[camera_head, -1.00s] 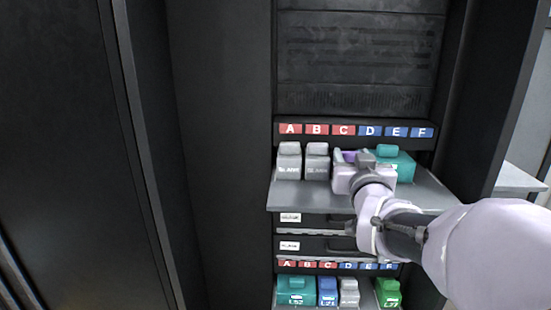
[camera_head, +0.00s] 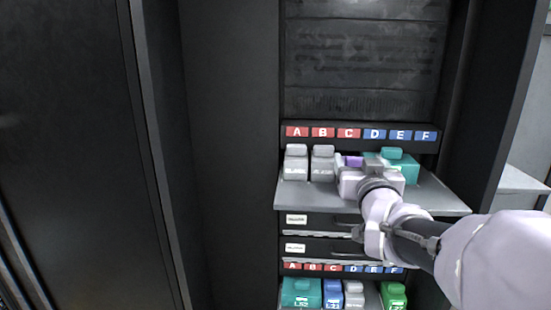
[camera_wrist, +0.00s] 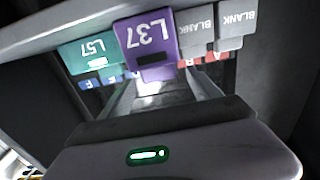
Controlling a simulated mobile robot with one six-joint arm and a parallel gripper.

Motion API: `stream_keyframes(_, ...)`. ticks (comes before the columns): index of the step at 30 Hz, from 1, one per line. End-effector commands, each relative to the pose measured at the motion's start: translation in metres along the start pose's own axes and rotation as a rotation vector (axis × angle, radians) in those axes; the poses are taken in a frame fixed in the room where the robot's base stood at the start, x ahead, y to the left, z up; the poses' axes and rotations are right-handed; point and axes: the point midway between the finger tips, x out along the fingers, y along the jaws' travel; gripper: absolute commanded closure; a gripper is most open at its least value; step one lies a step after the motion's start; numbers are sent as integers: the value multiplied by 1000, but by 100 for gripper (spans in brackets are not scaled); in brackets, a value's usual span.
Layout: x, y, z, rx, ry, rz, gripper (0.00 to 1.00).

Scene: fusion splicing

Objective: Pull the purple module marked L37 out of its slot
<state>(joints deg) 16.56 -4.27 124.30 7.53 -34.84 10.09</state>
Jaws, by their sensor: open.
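The purple module marked L37 (camera_wrist: 147,42) shows upside down at the top middle of the wrist view, its label readable and a dark recess in its face. It stands between the teal module L57 and a grey BLANK module. In the head view only a little purple (camera_head: 354,160) shows below label C, mostly hidden by my gripper (camera_head: 370,180). My gripper is open in front of the upper shelf, at about the module's height. The fingertips are not clear in either view, and I cannot tell whether they touch the module.
Two grey BLANK modules (camera_head: 309,164) stand left of it and teal L57 (camera_head: 398,165) close on the right. The grey shelf (camera_head: 440,200) has bare room at its right end. A lower row holds teal (camera_head: 301,292), blue, grey and green (camera_head: 394,294) modules. Dark cabinet walls flank the shelf.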

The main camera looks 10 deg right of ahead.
Motion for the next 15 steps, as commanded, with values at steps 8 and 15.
stream_keyframes(8, -20, 0, 1, 0, 2, 0, 28)
stream_keyframes(15, -80, 0, 1, 0, 5, 0, 28)
